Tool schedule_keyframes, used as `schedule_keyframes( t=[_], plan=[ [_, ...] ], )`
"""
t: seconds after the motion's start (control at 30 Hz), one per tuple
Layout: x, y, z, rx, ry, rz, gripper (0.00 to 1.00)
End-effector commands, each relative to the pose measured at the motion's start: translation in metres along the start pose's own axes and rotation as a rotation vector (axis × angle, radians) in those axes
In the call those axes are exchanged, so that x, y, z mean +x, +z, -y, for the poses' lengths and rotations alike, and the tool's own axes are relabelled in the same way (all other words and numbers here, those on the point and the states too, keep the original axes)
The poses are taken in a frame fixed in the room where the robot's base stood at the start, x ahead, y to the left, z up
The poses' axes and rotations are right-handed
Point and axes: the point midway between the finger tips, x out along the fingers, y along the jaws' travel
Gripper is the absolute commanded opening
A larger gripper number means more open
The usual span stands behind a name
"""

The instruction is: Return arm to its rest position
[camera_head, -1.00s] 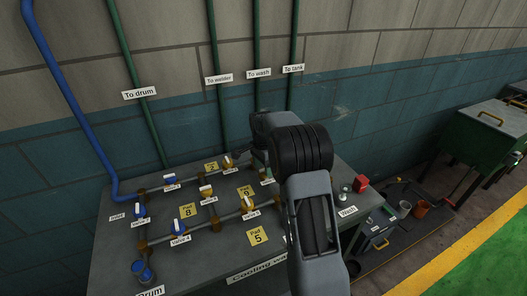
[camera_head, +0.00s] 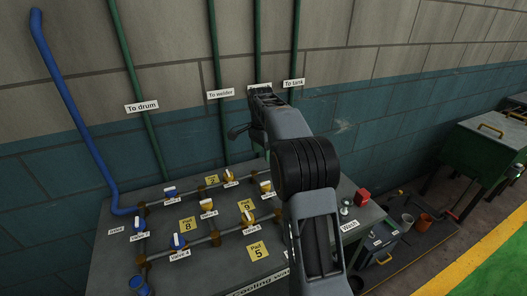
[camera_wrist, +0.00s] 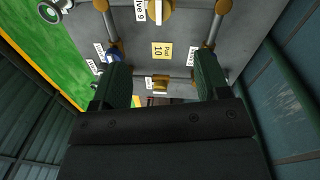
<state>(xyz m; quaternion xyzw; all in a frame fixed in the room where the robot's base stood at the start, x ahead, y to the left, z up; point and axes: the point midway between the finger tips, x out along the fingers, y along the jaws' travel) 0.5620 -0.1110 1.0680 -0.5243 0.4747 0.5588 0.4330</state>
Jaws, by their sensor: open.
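My arm (camera_head: 305,165) reaches up from the bottom of the head view and bends over the back of the grey bench (camera_head: 105,262). My gripper (camera_head: 236,132) is raised above the bench, near the wall; its fingers are small and dark there. In the wrist view, my gripper (camera_wrist: 163,74) shows two green fingers spread apart, with nothing held between them.
Green pipes (camera_head: 140,95) and a blue pipe (camera_head: 72,110) run down the wall behind the bench. A green cabinet (camera_head: 487,150) stands farther right.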

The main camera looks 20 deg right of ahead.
Motion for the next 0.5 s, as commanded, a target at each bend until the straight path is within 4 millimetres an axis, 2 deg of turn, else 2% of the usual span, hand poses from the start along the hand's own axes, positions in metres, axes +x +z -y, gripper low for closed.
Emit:
schedule_keyframes(
  t=[0.4,0.5],
  plan=[
    [0.0004,-0.0001,0.0000,0.000,0.000,0.000,0.69],
    [0.0004,-0.0011,0.0026,-0.075,-0.014,-0.006,0.69]
  ],
)
